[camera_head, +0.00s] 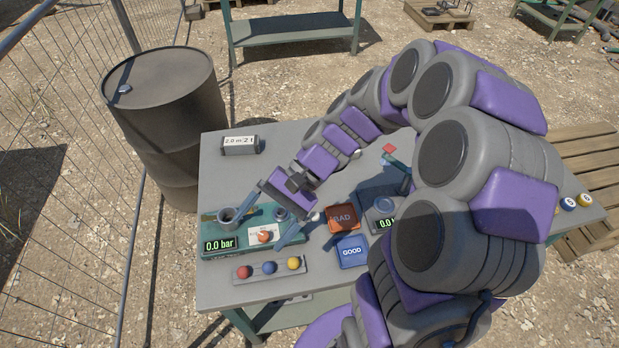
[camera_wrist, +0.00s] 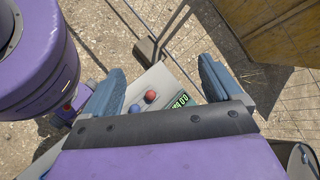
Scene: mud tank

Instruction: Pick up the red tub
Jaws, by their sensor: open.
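The red tub (camera_head: 342,218), a shallow square labelled BAD, lies on the grey table just behind a blue tub (camera_head: 352,251) labelled GOOD. My gripper (camera_head: 256,236) is over the green pressure panel, left of the red tub and apart from it. Its two blue fingers are spread with nothing between them. The fingers also show in the wrist view (camera_wrist: 160,66), where I cannot make out the red tub.
The green panel (camera_head: 209,228) carries a grey cup (camera_head: 228,216) and a 0.0 bar display. A rack with red, blue and yellow balls (camera_head: 269,268) sits in front. A scale (camera_head: 384,206) stands right of the tub. A drum (camera_head: 160,110) and wire fence are left.

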